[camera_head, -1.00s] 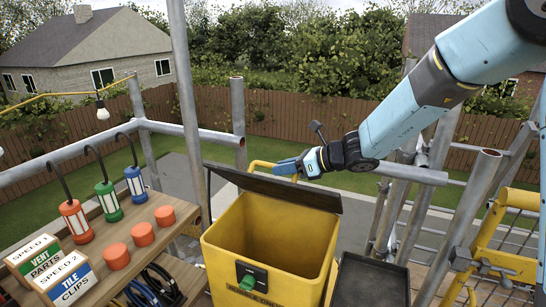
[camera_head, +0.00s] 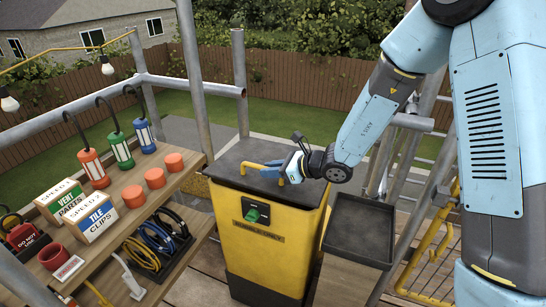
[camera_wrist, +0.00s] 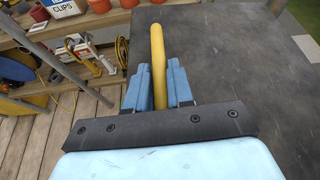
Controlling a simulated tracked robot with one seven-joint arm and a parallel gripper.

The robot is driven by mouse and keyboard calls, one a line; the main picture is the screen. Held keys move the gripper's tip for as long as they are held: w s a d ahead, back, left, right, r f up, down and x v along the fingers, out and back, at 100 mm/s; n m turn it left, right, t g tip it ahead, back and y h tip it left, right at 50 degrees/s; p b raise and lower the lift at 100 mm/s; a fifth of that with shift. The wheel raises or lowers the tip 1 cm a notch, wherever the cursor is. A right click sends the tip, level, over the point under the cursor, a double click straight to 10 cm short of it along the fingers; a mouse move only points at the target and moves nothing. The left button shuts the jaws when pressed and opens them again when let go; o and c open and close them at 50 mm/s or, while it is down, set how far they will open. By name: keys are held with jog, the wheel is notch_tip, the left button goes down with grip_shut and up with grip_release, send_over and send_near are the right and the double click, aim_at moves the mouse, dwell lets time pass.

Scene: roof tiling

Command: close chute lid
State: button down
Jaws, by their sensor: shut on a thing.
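The yellow chute (camera_head: 270,240) stands in the middle of the head view, with a green latch (camera_head: 253,215) on its front. Its dark lid (camera_head: 245,152) lies flat over the top, and the opening is covered. The lid also fills the right of the wrist view (camera_wrist: 230,70). A yellow handle (camera_head: 250,166) rises from the lid. My gripper (camera_head: 283,172) is at the handle, above the lid. In the wrist view its blue fingers (camera_wrist: 159,85) are on both sides of the yellow handle bar (camera_wrist: 158,50), shut on it.
A wooden shelf (camera_head: 125,215) with lanterns, orange caps, boxes and cables stands left of the chute. A black tray (camera_head: 357,230) is on the right. Metal scaffold poles (camera_head: 240,85) and yellow railings (camera_head: 430,245) stand around the platform.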

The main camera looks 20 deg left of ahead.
aim_at(261, 181)
jog(key=shift+s+a+f, duration=0.15)
jog(key=shift+s+f, duration=0.1)
jog(key=shift+f, duration=0.35)
jog(key=shift+s+a+f, duration=0.1)
jog(key=shift+s+f, duration=0.1)
jog(key=shift+f, duration=0.35)
jog(key=shift+s+f, duration=0.3)
jog(key=shift+f, duration=0.25)
jog(key=c, duration=1.1)
grip_release()
jog(key=shift+c, duration=0.2)
jog(key=shift+o, duration=0.2)
jog(key=shift+w, duration=0.1)
jog(key=shift+d+r, duration=0.35)
jog(key=shift+d, duration=0.1)
jog(key=v, duration=1.2)
jog(key=shift+d+r, duration=0.1)
jog(key=shift+d, duration=0.3)
